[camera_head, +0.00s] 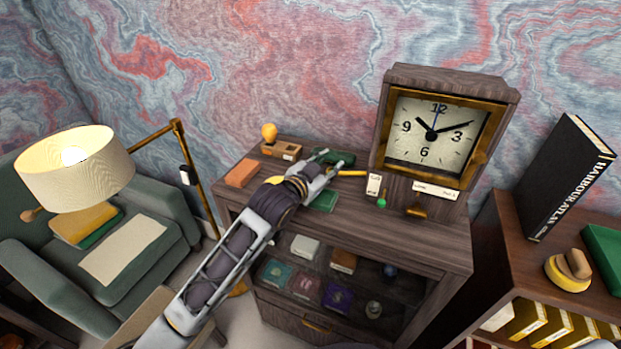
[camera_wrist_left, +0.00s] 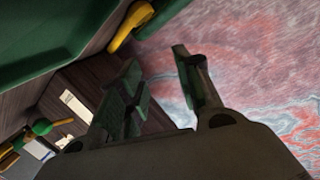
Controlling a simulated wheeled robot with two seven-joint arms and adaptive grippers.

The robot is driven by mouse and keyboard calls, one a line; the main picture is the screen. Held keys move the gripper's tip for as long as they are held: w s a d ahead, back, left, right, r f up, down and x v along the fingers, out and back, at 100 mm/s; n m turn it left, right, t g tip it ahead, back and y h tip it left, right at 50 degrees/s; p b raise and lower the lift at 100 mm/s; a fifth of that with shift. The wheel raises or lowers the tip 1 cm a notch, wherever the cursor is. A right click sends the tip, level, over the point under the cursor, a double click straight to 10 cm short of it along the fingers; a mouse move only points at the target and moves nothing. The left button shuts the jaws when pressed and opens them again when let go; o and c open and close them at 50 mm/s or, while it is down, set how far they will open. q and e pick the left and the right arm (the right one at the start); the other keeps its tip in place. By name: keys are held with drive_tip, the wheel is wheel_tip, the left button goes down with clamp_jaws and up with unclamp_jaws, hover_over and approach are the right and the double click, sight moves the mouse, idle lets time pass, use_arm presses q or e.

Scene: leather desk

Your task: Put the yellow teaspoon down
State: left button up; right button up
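The yellow teaspoon (camera_head: 352,173) shows in the head view as a short yellow length just right of my left gripper (camera_head: 324,168), over the desk in front of the clock. In the left wrist view a yellow piece that looks like the teaspoon (camera_wrist_left: 129,24) lies beside dark green surfaces, beyond the fingertips. My left gripper (camera_wrist_left: 157,62) has its two fingers apart there, with nothing seen between them. Whether the teaspoon touches the desk or a green item is hard to tell. My right gripper is not in view.
A wooden clock (camera_head: 437,130) stands right of the gripper, with a green knob (camera_head: 382,203) and tags at its front. A green item (camera_head: 325,200) lies under the arm. A yellow knob (camera_head: 269,132) on a wooden block and an orange block (camera_head: 241,173) stand left. The desk's front right is clear.

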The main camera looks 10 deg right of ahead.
use_arm(q)
drive_tip(key=shift+b+v, duration=0.5)
drive_tip(key=shift+v, duration=3.65)
